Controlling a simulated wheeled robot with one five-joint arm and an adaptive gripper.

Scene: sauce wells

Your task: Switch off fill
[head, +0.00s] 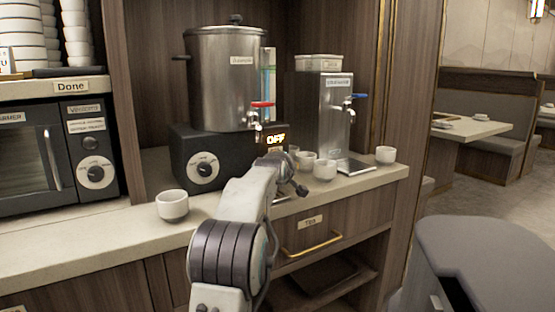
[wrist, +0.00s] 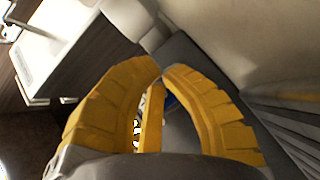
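A steel boiler (head: 226,80) with a red-handled tap (head: 262,104) stands on a black base (head: 178,155). The base has a round dial (head: 204,168) on its front. A lit orange OFF sign (head: 276,140) shows at its right. A steel dispenser (head: 320,115) with a blue-handled tap (head: 358,96) stands to the right. I cannot read a label "fill" anywhere. My gripper (head: 292,187) is in front of the counter edge, below the OFF sign. In the wrist view its yellow fingertips (wrist: 162,70) are almost together, with nothing clearly held.
A cup (head: 172,206) stands on the counter at the left front. A microwave (head: 30,155) is at the left. A drawer with a brass handle (head: 312,245) is below. A dark grey surface (head: 490,250) is at the right front.

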